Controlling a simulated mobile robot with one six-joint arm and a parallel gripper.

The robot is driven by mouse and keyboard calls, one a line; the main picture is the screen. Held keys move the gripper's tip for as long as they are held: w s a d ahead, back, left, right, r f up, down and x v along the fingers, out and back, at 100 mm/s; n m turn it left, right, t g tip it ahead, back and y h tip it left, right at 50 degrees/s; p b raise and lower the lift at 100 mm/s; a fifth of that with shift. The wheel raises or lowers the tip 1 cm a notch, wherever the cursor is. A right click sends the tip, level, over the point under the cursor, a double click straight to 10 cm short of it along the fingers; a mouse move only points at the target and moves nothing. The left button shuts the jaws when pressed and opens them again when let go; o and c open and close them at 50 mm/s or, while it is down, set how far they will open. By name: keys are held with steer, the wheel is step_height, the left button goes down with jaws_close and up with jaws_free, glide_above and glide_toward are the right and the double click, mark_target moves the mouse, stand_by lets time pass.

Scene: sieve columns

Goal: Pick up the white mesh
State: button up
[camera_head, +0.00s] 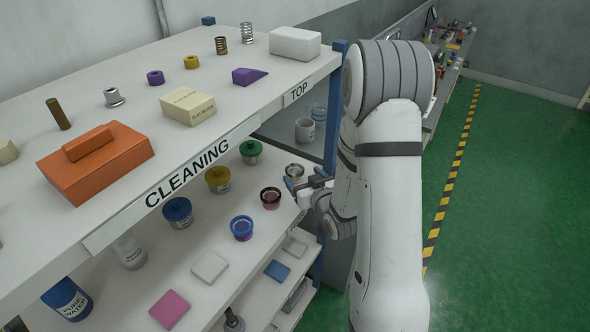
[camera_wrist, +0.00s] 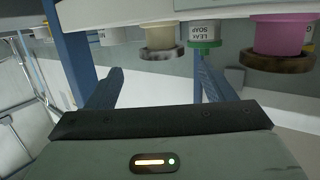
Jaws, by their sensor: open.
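The likeliest white mesh is a small whitish cup with a dark rim (camera_head: 294,170), at the right end of the middle shelf. The mesh surface itself is not clear. My gripper (camera_head: 302,184) is just in front of this cup at the shelf's right end. In the wrist view my gripper's blue fingers (camera_wrist: 160,66) are apart with nothing held, and the cup appears beyond and between them. No contact shows.
A similar pink cup (camera_head: 270,198) and a blue cup (camera_head: 241,229) stand close by. A green-lidded jar (camera_head: 251,150) is behind. A blue shelf post (camera_head: 333,110) and the top shelf (camera_head: 225,100) limit room. A white square (camera_head: 209,266) lies on the middle shelf.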

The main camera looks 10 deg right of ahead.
mark_target(295, 169)
steer(key=p+x, duration=0.2)
steer(key=x, duration=0.4)
steer(key=shift+a+f, duration=0.15)
steer(key=c, duration=1)
